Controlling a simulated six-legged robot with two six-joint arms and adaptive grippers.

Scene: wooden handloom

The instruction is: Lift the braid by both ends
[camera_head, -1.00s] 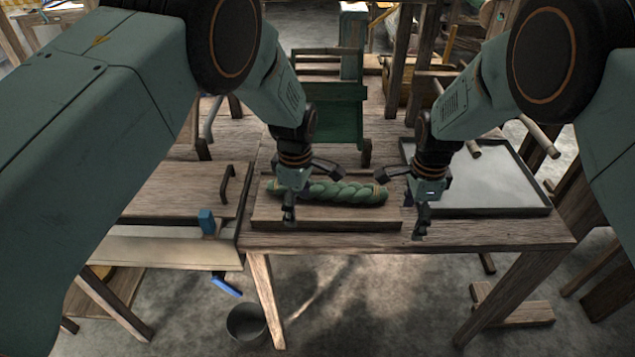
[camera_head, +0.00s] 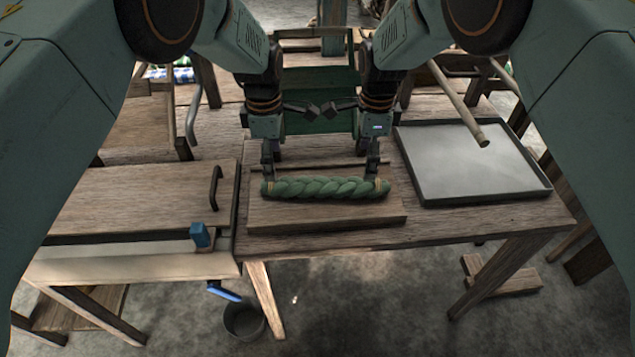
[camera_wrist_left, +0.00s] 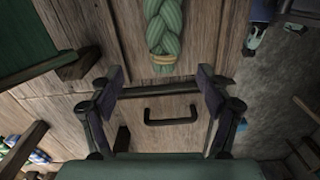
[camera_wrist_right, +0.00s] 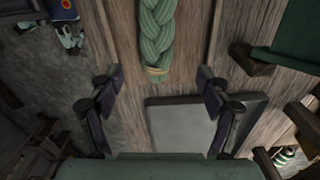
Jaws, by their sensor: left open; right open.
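The green braid (camera_head: 325,188) lies across a wooden board (camera_head: 325,212) on the table, with a tan binding at each end. My left gripper (camera_head: 270,168) is over the braid's left end, and my right gripper (camera_head: 374,168) is over its right end. In the left wrist view, the braid's bound end (camera_wrist_left: 164,62) lies beyond and between the open fingers (camera_wrist_left: 163,88). In the right wrist view, the other bound end (camera_wrist_right: 156,72) shows likewise beyond the open fingers (camera_wrist_right: 159,82). Whether the fingertips touch the braid cannot be told.
A grey metal tray (camera_head: 428,190) is on the table's right. A wooden panel with a dark handle (camera_head: 215,187) and a blue block (camera_head: 200,235) are on the left. A green-painted frame (camera_head: 310,85) stands behind the braid. A dark bucket (camera_head: 243,320) is on the floor.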

